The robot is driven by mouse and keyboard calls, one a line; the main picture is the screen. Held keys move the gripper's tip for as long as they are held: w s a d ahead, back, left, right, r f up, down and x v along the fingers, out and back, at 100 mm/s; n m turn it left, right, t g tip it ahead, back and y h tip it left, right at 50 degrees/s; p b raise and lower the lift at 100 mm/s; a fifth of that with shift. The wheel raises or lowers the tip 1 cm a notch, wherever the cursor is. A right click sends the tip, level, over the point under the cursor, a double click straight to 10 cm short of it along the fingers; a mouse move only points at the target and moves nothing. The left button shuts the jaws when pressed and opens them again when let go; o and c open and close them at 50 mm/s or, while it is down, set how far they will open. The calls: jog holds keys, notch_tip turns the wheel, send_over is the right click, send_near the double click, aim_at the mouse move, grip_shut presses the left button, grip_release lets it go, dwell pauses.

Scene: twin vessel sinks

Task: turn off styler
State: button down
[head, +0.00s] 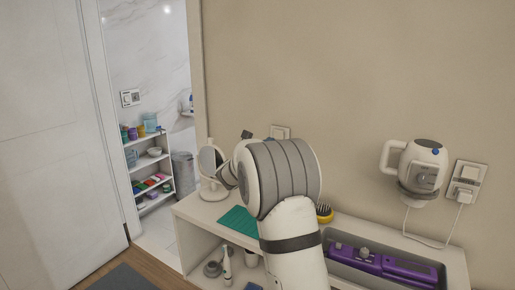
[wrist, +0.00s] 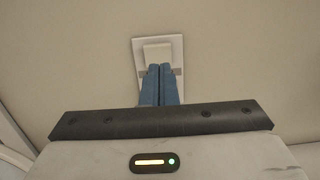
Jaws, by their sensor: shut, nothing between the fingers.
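My gripper (wrist: 160,70) shows in the wrist view with its two blue fingers together and nothing between them. The fingertips overlap a white wall plate with a raised square middle (wrist: 156,50); I cannot tell whether they touch it. A purple device (head: 405,271), possibly the styler, lies in a grey tray (head: 345,239) on the white counter. A white handled appliance (head: 422,165) hangs in a wall holder at right. I cannot tell for sure which is the styler.
A cord runs from the wall appliance to a plug in a socket (head: 466,183). A doorway with shelves (head: 150,160) is at left.

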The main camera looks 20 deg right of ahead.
aim_at(279, 133)
jog(key=p+x, duration=0.1)
jog(key=x, duration=0.4)
